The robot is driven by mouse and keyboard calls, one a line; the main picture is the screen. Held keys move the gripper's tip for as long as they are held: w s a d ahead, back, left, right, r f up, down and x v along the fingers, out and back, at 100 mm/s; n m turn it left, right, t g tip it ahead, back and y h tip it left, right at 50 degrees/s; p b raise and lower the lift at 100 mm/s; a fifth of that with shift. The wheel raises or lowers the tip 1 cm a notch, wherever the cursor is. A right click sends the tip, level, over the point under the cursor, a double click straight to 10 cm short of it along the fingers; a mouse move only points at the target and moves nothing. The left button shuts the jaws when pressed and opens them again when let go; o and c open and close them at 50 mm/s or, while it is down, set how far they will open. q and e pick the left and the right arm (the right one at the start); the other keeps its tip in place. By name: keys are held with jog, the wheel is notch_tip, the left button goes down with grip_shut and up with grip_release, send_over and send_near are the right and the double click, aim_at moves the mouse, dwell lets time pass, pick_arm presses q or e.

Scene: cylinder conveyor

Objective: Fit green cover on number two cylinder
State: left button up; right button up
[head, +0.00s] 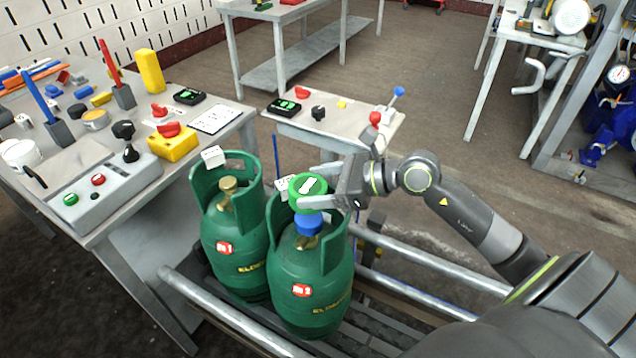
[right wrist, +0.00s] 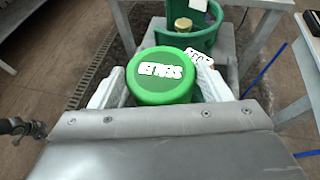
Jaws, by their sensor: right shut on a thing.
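My right gripper (head: 312,188) is shut on the green cover (head: 306,184), a round cap with white lettering on top. The right wrist view shows the cover (right wrist: 161,82) between the two pale fingers (right wrist: 160,88). The cover is above the valve of the number two cylinder (head: 308,278), a green upright bottle with a red label. A blue piece (head: 308,224) sits on or around that valve, just below the cover. I cannot tell whether cover and blue piece touch. The number one cylinder (head: 236,250) stands to the left with a bare brass valve (head: 229,186). My left gripper is out of view.
Both cylinders stand on a roller conveyor with metal rails (head: 430,271). A white tag (head: 213,156) is on the number one cylinder's collar. A cluttered workbench (head: 150,190) is at the left. A small table (head: 345,122) with knobs is behind.

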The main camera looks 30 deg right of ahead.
jog(key=shift+f+b, duration=0.4)
jog(key=shift+f, duration=0.55)
jog(key=shift+f+b, duration=1.05)
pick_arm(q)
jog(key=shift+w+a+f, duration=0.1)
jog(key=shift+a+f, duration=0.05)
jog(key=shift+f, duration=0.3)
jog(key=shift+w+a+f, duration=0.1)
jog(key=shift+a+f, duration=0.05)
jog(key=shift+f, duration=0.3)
pick_arm(e)
jog(key=shift+f, duration=0.15)
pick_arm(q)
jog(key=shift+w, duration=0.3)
pick_arm(e)
jog(key=o, duration=1)
jog(key=shift+o, duration=0.2)
jog(key=shift+s+d, duration=0.1)
jog(key=shift+d, duration=0.05)
